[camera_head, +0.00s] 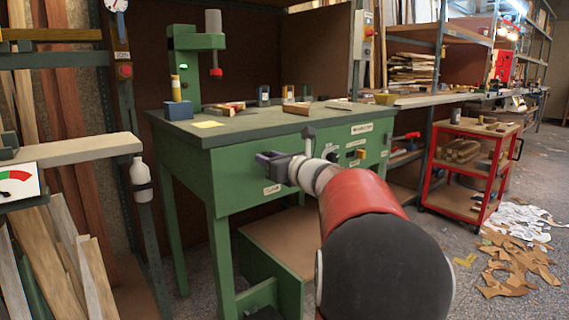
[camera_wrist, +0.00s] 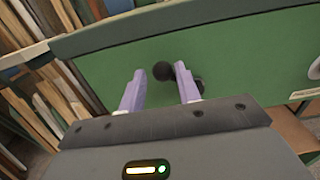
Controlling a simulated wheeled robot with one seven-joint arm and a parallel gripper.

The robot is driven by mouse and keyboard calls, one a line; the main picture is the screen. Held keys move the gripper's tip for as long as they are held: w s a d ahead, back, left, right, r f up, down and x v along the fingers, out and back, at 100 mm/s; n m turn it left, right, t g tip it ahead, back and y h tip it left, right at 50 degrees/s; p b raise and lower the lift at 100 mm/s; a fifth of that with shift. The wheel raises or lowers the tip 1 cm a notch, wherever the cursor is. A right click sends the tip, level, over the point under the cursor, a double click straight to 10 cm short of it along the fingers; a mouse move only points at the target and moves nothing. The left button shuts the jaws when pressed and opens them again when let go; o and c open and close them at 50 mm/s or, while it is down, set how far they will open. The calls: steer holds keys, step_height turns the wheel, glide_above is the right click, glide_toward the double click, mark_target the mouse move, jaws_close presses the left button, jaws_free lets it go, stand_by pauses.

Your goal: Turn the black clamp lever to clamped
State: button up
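The black clamp lever shows in the wrist view as a round black knob (camera_wrist: 162,70), with another dark rounded part beside it, partly hidden behind the right finger. It is on the green front of the bench. In the head view my gripper (camera_head: 268,158) is at the bench front above a small white label, and the lever cannot be made out.
The green bench (camera_head: 185,150) carries a green drill-like machine (camera_head: 194,42), a blue block (camera_head: 178,110) and several small items. Other labels and a small yellow part (camera_head: 360,153) are right of my arm. A red trolley (camera_head: 470,165) and floor scraps (camera_head: 515,262) lie further right.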

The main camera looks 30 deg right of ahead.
steer(key=shift+a+f, duration=0.1)
steer(key=shift+a, duration=0.05)
stand_by(0.3)
steer(key=shift+d, duration=0.2)
stand_by(0.3)
steer(key=s, duration=0.7)
steer(key=shift+d+b, duration=0.35)
steer(key=shift+b, duration=0.05)
